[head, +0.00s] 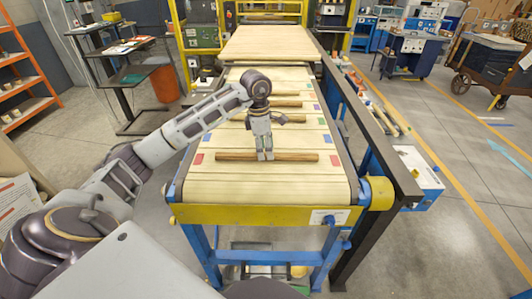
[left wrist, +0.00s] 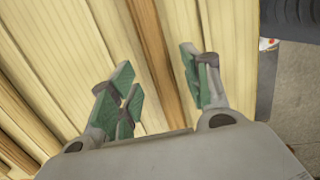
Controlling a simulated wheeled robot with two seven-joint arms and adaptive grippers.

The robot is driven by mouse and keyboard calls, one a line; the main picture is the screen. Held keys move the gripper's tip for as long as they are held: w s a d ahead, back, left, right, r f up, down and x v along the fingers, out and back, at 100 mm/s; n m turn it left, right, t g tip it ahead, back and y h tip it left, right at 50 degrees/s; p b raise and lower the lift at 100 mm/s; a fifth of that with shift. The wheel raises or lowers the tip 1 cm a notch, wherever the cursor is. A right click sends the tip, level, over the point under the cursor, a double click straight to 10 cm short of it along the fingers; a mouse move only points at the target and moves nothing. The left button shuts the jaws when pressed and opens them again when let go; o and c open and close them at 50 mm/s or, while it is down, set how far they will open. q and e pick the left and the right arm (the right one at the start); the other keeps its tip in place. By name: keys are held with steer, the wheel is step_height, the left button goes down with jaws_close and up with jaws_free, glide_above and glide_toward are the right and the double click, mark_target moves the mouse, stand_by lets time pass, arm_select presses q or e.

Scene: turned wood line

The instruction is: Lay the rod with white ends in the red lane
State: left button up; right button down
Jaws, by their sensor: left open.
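The red lane, marked by a red patch at each side (head: 197,159), is the nearest one on the pale slatted belt. A brown wooden rod (head: 236,157) lies across the belt in that lane, level with the red patches. My left gripper (head: 265,156) points down at the middle of this rod. In the left wrist view the open green-padded fingers (left wrist: 160,88) stand on either side of a brown rod (left wrist: 152,43), with gaps visible. I cannot make out white ends on any rod. My right gripper is not in view.
More rods (head: 286,104) lie across the belt farther back, partly behind my left arm. Blue patches (head: 206,138) mark the lane behind the red one. A dark rail (head: 370,125) runs along the right side. The yellow front beam (head: 260,214) closes the near end.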

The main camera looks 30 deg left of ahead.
arm_select(q)
steer(key=r, duration=0.7)
steer(key=shift+s+a, duration=0.2)
steer(key=shift+a, duration=0.15)
step_height(320, 180, up, 3)
steer(key=shift+s+a+f, duration=0.1)
steer(key=shift+a+f, duration=0.05)
steer(key=shift+f, duration=0.05)
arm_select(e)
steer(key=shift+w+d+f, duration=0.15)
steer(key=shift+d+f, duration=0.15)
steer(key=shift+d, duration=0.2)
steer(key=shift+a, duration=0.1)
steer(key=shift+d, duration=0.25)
